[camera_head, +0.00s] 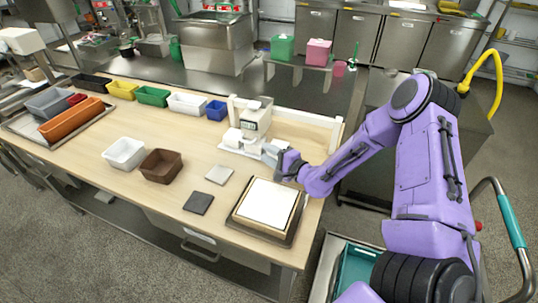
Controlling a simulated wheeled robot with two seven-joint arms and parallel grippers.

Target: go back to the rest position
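My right arm, purple, comes in from the right and reaches over the wooden table (211,149). My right gripper (271,154) is just to the right of the white machine (252,122) on the table. The gripper is small here, and I cannot tell whether its fingers are open or shut, or whether it touches the machine. My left gripper is not in view.
A framed white pad (268,203) lies below the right gripper. Several coloured bins line the back. A teal crate (357,267) is beside the table.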

